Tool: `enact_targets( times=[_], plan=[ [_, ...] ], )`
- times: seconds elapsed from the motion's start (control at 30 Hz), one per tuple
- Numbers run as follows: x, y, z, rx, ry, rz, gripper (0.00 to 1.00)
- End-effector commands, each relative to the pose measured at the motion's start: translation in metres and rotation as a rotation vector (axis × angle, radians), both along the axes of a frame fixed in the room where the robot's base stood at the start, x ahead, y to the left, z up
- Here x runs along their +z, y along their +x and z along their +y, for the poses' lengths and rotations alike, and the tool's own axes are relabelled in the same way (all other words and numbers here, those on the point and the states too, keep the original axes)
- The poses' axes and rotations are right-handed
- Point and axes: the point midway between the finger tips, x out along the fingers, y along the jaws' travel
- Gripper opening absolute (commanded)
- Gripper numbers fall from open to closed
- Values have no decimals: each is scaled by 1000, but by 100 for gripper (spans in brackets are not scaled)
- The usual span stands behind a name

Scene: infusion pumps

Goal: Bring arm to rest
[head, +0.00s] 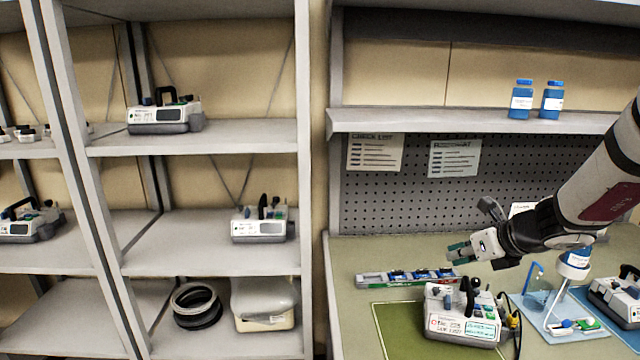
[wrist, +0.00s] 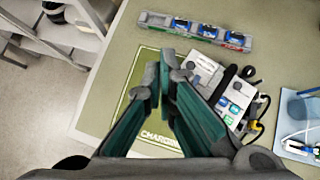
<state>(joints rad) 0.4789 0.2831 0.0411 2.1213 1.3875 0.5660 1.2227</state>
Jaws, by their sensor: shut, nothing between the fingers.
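My gripper (head: 460,252) is at the right of the head view, on the end of my arm reaching in from the right edge. It is shut and empty, held above the bench near an infusion pump. In the wrist view my gripper's green-padded fingers (wrist: 166,75) are together, with nothing between them. The white and grey infusion pump (head: 464,314) stands on a green mat (head: 397,325). In the wrist view the pump (wrist: 222,88) is just right of the fingers, partly hidden by them. The mat (wrist: 135,112) shows "CHARGING" lettering, partly covered.
A blue tray (head: 580,334) with a pole-held bottle and another pump (head: 618,298) are at the right. A shelf (head: 430,121) with two blue bottles overhangs the bench. Shelving with pumps (head: 165,112) stands left. The bench's left end is clear.

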Motion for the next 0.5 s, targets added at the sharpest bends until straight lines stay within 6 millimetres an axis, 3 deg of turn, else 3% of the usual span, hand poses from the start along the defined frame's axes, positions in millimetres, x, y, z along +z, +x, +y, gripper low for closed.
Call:
enact_targets(
  times=[0.03,0.2,0.33,0.5],
  plan=[
    [20,-12,23,134,-93,-37,0],
    [62,-64,84,595,-423,-147,0],
    [83,-112,116,937,-677,-227,0],
    [99,-178,139,1370,-1009,-319,0]
  ],
)
